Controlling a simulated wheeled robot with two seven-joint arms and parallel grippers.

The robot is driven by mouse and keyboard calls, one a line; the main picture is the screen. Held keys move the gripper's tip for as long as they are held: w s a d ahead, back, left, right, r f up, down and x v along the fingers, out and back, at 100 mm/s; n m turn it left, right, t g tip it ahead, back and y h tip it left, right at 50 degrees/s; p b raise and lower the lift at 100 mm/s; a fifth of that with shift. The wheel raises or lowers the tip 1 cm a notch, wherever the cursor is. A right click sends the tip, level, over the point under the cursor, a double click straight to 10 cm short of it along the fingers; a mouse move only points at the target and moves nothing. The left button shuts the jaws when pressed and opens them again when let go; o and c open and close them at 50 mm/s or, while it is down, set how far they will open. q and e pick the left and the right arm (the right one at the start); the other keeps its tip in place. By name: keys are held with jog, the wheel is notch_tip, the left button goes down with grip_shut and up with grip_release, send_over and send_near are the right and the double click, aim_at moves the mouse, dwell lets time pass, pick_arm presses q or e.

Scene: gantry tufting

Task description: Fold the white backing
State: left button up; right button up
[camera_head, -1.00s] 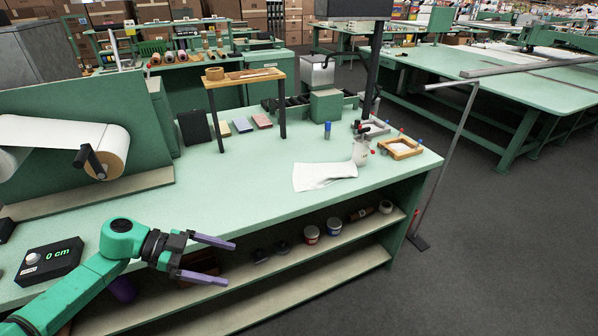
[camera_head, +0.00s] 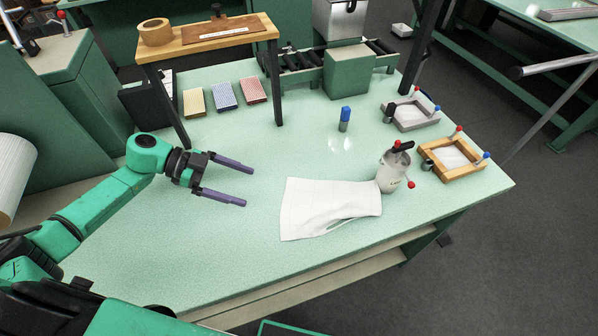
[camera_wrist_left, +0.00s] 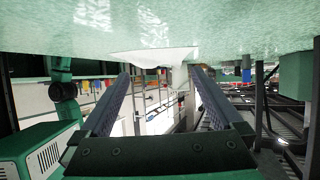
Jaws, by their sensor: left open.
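The white backing (camera_head: 322,205) lies on the green table near its front edge, slightly rumpled. My right gripper is not in view.
Two small frames, one grey (camera_head: 412,115) and one wooden (camera_head: 452,158), sit at the right. A blue-capped marker (camera_head: 345,119) stands behind the backing. A wooden stand (camera_head: 208,38) and several coloured blocks (camera_head: 226,95) are at the back left. The table's front left is clear.

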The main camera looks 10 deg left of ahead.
aim_at(274, 205)
pick_arm(q)
jog(key=shift+d+f, duration=0.1)
jog(key=shift+d, duration=0.15)
jog(key=s+d+b, duration=0.1)
jog(key=s+d+f+b, duration=0.1)
jog(key=d, duration=0.1)
jog(key=shift+d, duration=0.2)
jog(key=d+f, duration=0.1)
jog(key=w+d+b, duration=0.1)
jog(key=shift+w+d+f+b, duration=0.15)
jog(key=shift+d+f+b, duration=0.15)
jog(key=shift+d+f, duration=0.1)
jog(key=shift+p+x, duration=0.5)
jog(key=shift+x, duration=0.4)
jog(key=shift+d+r, duration=0.1)
jog(key=shift+d, duration=0.25)
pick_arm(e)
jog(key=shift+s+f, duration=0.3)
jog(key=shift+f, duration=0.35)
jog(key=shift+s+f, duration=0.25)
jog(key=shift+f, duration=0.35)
pick_arm(q)
jog(key=shift+w, duration=0.1)
grip_shut()
grip_release()
